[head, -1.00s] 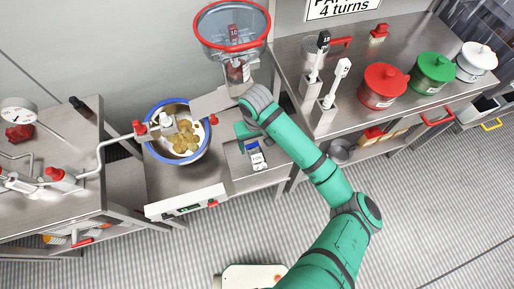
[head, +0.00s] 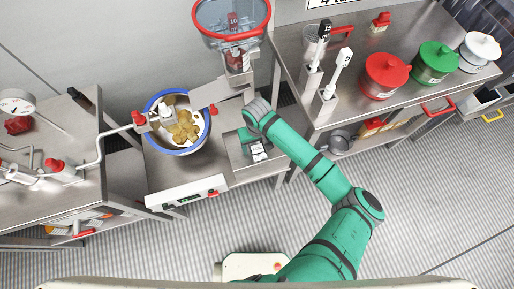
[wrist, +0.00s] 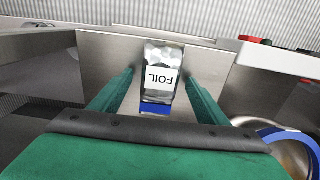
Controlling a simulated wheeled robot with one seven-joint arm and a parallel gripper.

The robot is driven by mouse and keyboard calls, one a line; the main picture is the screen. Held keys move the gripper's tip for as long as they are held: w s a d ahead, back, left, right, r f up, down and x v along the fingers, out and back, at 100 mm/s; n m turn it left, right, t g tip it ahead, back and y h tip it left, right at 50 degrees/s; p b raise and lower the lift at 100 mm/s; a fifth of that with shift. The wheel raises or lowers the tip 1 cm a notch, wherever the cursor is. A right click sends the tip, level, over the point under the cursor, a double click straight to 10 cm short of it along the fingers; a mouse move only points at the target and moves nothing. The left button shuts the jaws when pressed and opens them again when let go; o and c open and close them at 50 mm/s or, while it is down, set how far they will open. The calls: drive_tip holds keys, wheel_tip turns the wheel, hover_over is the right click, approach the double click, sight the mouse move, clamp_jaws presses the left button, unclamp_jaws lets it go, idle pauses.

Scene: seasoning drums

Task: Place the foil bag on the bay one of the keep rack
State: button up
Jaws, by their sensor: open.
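My gripper is open, with one green finger on either side of the bag in the wrist view (wrist: 160,77). I cannot tell whether the fingers touch it. I cannot make out the keep rack or its bay one for sure.
A blue-rimmed bowl (head: 152,142) with brownish pieces stands left of the bag. A red-rimmed hopper (head: 232,40) stands behind. The right bench (head: 345,108) carries a red pot (head: 385,77), a green pot (head: 436,64) and a white pot (head: 481,48). The floor in front is open.

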drive_tip(key=shift+f, duration=0.1)
drive_tip(key=shift+c, duration=0.4)
drive_tip(key=c, duration=0.7)
drive_tip(key=shift+w, duration=0.1)
